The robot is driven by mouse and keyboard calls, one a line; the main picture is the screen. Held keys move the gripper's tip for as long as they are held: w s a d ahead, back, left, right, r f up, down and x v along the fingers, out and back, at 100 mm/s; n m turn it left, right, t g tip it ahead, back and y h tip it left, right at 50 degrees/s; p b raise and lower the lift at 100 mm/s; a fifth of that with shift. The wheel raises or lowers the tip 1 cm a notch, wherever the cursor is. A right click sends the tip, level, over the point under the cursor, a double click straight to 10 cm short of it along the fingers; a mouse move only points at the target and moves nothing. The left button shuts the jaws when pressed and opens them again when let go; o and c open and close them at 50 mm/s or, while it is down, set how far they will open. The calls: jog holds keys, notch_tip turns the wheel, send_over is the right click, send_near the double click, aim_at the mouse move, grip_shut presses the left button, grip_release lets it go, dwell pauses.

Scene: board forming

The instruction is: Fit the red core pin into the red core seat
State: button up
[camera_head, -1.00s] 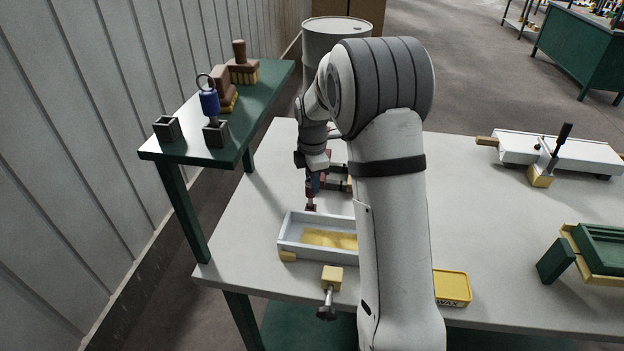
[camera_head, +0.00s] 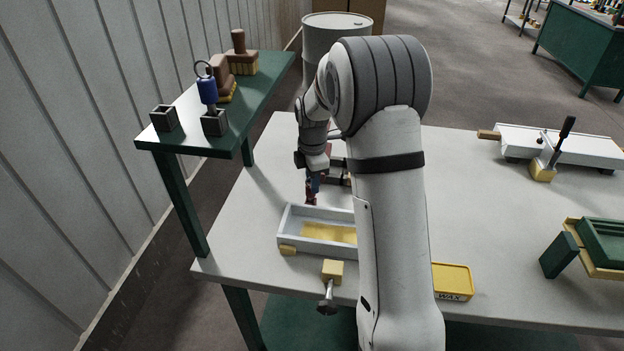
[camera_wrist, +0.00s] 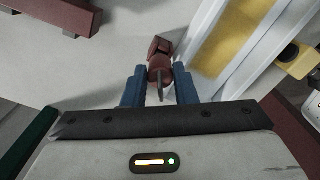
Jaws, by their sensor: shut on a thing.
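My gripper (camera_wrist: 159,93) has its two blue fingers shut on the red core pin (camera_wrist: 160,68), which carries a thin grey ring. In the head view my gripper (camera_head: 313,182) points down just behind the pale tray, partly hidden by my arm. A small square red block (camera_wrist: 158,47) shows at the pin's far end in the wrist view. It also shows below the fingers in the head view (camera_head: 311,200). I cannot tell whether this block is the red core seat or the pin's own foot, nor whether the pin is seated.
The pale tray (camera_head: 287,224) with a yellow floor stands close in front of the pin. A blue ringed pin (camera_head: 207,91) stands in a grey holder on the green shelf (camera_head: 183,140), beside an empty holder (camera_head: 163,118). A yellow wax tin (camera_head: 452,280) lies at the table front.

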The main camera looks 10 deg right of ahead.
jog(key=shift+f, duration=0.25)
jog(key=o, duration=1.1)
jog(key=shift+r+b, duration=0.5)
jog(key=shift+r, duration=3.45)
